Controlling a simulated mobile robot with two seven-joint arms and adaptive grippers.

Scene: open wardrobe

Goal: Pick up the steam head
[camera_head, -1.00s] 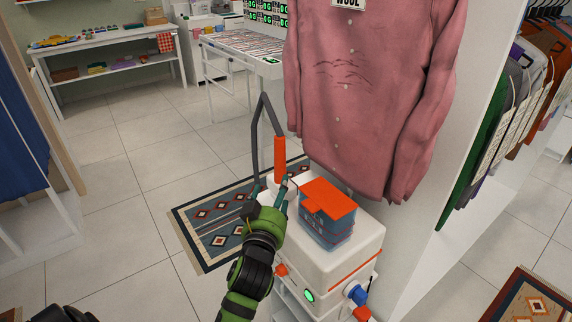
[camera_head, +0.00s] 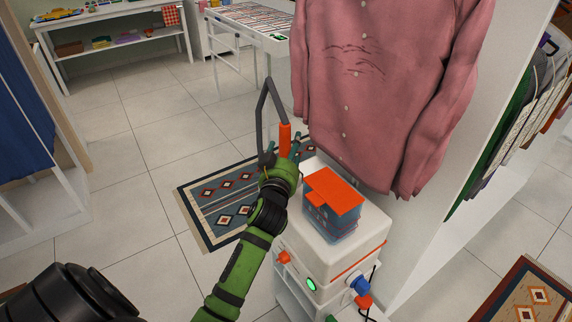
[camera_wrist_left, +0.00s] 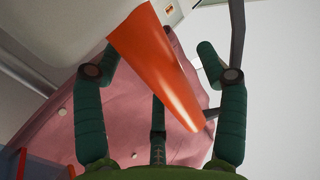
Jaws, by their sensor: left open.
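The steam head's orange handle (camera_head: 285,139) stands nearly upright behind the white steamer, with a bent grey tube (camera_head: 263,98) beside it. My left gripper (camera_head: 283,155) is at the handle's lower part, with its teal fingers close to it. In the left wrist view the orange handle (camera_wrist_left: 160,65) runs slantwise between the spread green fingers of my left gripper (camera_wrist_left: 160,55). The fingers are open, and a gap shows on either side. Whether any finger touches the handle I cannot tell. The handle's lower end is hidden by my gripper in the head view. My right gripper is not in view.
The white steamer base (camera_head: 350,240) carries a blue tank with an orange lid (camera_head: 335,190). A pink shirt (camera_head: 385,90) hangs just behind and right. A patterned rug (camera_head: 225,205) lies on the floor. Open tiled floor (camera_head: 130,170) is at left.

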